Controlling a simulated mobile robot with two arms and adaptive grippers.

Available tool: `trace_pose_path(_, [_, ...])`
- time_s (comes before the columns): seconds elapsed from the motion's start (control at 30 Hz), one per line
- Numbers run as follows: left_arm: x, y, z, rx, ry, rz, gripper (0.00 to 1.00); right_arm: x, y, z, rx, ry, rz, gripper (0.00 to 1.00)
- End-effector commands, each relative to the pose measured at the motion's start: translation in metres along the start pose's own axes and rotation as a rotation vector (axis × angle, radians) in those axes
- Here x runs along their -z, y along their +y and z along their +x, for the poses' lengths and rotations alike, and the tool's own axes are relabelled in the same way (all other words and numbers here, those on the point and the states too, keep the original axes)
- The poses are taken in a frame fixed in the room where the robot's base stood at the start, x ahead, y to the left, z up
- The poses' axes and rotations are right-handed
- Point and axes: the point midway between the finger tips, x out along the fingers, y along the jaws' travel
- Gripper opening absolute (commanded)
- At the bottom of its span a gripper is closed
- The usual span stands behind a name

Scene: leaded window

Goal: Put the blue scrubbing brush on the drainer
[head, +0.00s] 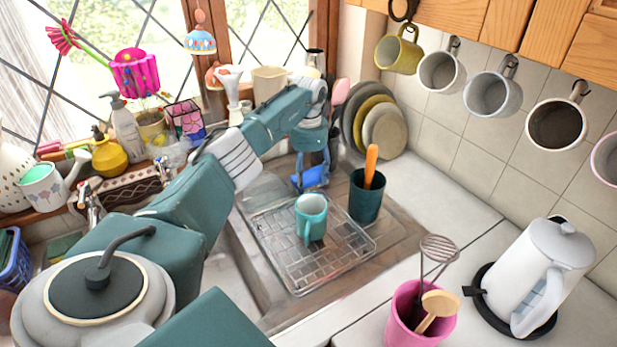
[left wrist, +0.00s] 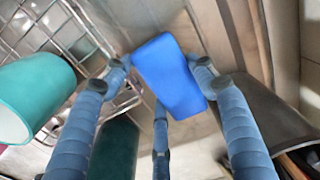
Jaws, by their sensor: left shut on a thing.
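The blue scrubbing brush (head: 313,178) hangs under my left gripper (head: 311,150) in the head view. In the left wrist view the brush (left wrist: 170,75) is a plain blue block between the fingers of the left gripper (left wrist: 161,72), which is shut on it. The wire drainer (head: 290,268) lies on the sink unit, nearer than the brush; its wires also show at upper left in the left wrist view (left wrist: 52,38). The brush appears at the drainer's far edge; its height above it I cannot tell. My right gripper is not in view.
A teal mug (head: 311,217) stands on the drainer. A dark green holder (head: 366,200) with an orange-handled utensil stands at its right, close to the brush. Plates (head: 383,128) lean behind. The drainer's front part is clear.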

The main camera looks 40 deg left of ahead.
Motion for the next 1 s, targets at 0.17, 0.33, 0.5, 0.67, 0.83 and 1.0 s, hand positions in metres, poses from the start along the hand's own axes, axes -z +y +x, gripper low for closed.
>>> trace_pose_path(0.17, [0.0,0.0,0.003,0.0,0.0,0.0,0.24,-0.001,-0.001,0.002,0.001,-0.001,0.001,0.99])
trace_pose_path(0.33, [0.0,0.0,0.006,0.0,0.0,0.0,0.24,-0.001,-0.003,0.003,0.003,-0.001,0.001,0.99])
trace_pose_path(0.5, [0.0,0.0,0.01,0.0,0.0,0.0,0.24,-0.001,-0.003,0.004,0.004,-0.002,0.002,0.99])
trace_pose_path(0.67, [0.0,0.0,0.011,0.0,0.0,0.0,0.69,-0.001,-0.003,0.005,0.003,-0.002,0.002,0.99])
trace_pose_path(0.83, [0.0,0.0,0.011,0.0,0.0,0.0,0.79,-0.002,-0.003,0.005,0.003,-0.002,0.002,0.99])
trace_pose_path(1.0, [0.0,0.0,0.011,0.0,-0.001,0.0,0.79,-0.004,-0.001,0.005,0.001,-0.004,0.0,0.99])
